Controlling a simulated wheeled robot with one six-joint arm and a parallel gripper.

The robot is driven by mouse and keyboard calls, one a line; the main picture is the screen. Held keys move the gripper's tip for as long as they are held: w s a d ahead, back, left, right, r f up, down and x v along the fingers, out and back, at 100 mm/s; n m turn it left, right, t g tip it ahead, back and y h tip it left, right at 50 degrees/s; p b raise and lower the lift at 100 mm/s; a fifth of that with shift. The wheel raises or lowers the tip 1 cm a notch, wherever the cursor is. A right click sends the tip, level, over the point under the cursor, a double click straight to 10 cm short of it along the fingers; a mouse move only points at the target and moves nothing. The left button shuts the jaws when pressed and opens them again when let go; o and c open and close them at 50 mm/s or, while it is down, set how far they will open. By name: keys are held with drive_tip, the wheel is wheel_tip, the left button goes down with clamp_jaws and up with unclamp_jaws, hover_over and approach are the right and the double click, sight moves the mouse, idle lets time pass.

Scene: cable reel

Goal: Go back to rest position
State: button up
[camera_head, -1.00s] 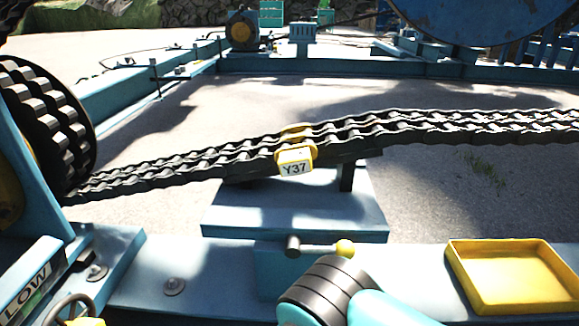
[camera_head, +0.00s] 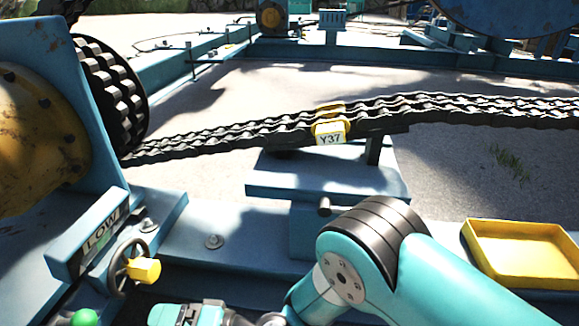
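My teal arm (camera_head: 440,275) comes in from the lower right and bends at a black-banded elbow joint. Its far end runs left along the bottom edge, near a teal part (camera_head: 188,314) that is cut off by the frame. The fingers of my gripper cannot be made out, nor anything in them. The arm is in front of the blue frame beam (camera_head: 225,222). It is apart from the chain (camera_head: 240,131), which carries a yellow tag (camera_head: 331,134) reading Y37.
A yellow tray (camera_head: 518,282) sits at the right, close to my arm. At the left are a blue LOW box (camera_head: 88,232), a handwheel with a yellow knob (camera_head: 145,270), a green knob (camera_head: 84,317) and a sprocket (camera_head: 110,95). Open ground (camera_head: 455,170) lies behind the beam.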

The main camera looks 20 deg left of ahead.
drive_tip(key=w+d+r+n+h+p, duration=0.2)
drive_tip(key=w+d+r, duration=0.25)
drive_tip(key=r, duration=0.35)
drive_tip(key=w+d+r+n+t+h+p, duration=0.1)
drive_tip(key=w+d+r+n+h, duration=0.15)
drive_tip(key=d+r, duration=0.4)
drive_tip(key=w+d+r+n+h+p, duration=0.15)
drive_tip(key=w+d+r, duration=0.25)
drive_tip(key=r, duration=0.6)
drive_tip(key=s+d+r+m+t+h+p, duration=0.1)
drive_tip(key=s+d+r+h+p, duration=0.15)
drive_tip(key=d, duration=0.65)
drive_tip(key=s+d+r+m+t+h+p, duration=0.1)
drive_tip(key=s+d+r+h, duration=0.2)
drive_tip(key=d, duration=0.6)
drive_tip(key=s+d+r+m+t+h+p, duration=0.15)
drive_tip(key=d+r, duration=0.25)
drive_tip(key=d, duration=0.6)
wheel_tip(320, 180, up, 38)
drive_tip(key=p, duration=3.8)
drive_tip(key=shift+s+n+g, duration=0.35)
drive_tip(key=shift+s+g, duration=0.1)
